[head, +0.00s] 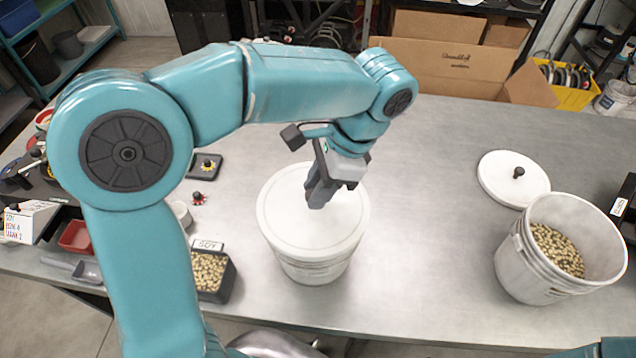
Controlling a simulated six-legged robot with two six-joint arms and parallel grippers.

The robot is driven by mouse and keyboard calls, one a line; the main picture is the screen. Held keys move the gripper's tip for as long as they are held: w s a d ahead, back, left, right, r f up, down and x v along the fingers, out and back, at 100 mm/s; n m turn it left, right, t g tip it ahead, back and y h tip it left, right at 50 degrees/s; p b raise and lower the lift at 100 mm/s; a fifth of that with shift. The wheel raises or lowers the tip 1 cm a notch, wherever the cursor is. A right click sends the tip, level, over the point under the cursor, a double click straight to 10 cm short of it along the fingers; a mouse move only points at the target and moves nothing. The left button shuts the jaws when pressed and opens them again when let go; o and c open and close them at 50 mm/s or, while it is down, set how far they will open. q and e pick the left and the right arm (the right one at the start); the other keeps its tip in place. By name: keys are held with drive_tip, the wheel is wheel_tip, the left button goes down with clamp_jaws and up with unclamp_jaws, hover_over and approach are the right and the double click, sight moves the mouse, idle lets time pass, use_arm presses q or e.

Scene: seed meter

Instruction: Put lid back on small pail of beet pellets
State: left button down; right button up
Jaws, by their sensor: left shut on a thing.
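A white pail (312,270) stands upright near the middle of the bench. A round white lid (285,215) covers its top and looks level; whether its rim is fully seated I cannot tell. My left gripper (318,200) points down at the middle of this lid and is shut, with the lid's knob hidden between its fingers. The pail's contents are hidden. My right gripper is not in view.
An open white pail (510,262) of tan pieces stands at right, with a loose knobbed white lid (496,183) flat behind it. A black bin labelled SOY (226,286) is left of the covered pail. Cardboard boxes (440,62) stand behind the bench. The bench between the pails is clear.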

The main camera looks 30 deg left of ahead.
use_arm(q)
drive_tip(key=shift+c, duration=1.6)
unclamp_jaws()
wheel_tip(320, 180, up, 7)
drive_tip(key=p, duration=0.7)
clamp_jaws()
drive_tip(key=shift+f, duration=0.2)
idle(0.5)
